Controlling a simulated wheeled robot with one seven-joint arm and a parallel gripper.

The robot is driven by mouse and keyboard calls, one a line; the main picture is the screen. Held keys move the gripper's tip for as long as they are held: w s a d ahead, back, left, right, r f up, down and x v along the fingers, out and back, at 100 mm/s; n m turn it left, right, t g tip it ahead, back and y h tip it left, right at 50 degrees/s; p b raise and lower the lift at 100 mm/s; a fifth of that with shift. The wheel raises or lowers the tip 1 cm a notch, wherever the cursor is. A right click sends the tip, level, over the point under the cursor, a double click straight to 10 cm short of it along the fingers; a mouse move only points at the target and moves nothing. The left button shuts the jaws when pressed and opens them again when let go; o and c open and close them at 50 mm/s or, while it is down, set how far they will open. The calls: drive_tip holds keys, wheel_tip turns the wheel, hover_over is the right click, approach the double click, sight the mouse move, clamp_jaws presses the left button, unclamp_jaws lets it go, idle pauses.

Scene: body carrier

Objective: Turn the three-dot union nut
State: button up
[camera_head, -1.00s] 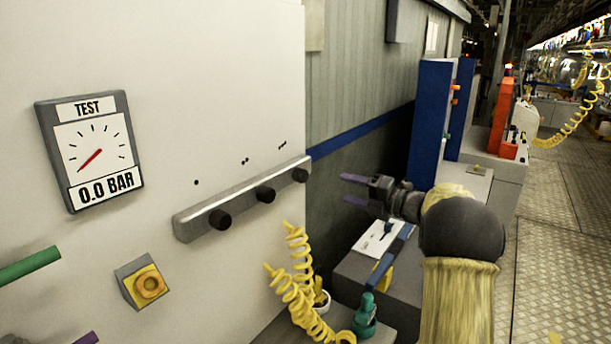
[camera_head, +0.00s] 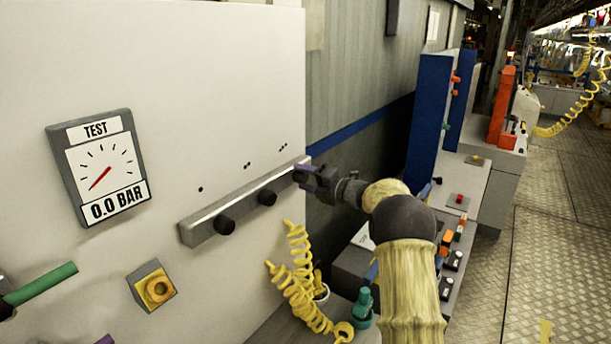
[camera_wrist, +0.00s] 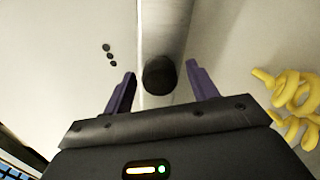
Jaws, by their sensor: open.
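The three-dot union nut (camera_wrist: 159,77) is a dark round knob at the right end of a grey metal bar (camera_head: 235,207) on the white panel. In the wrist view it lies between the two purple fingers of my open gripper (camera_wrist: 161,70), with a gap on each side. Three black dots (camera_wrist: 109,55) mark the panel beside it. In the head view my gripper (camera_head: 306,177) is at the bar's right end and largely hides this nut. I cannot tell how far the fingers reach along it.
The two-dot nut (camera_head: 267,198) and one-dot nut (camera_head: 224,225) sit further left on the bar. A gauge (camera_head: 98,170) reads 0.0 BAR. A yellow coiled hose (camera_head: 300,275) hangs below the bar, close to the right finger's side in the wrist view.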

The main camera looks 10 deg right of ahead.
drive_tip(key=c, duration=1)
drive_tip(key=shift+f, duration=0.1)
drive_tip(key=shift+m+b, duration=0.6)
drive_tip(key=shift+m, duration=1.3)
drive_tip(key=o, duration=1)
drive_tip(key=shift+d, duration=0.1)
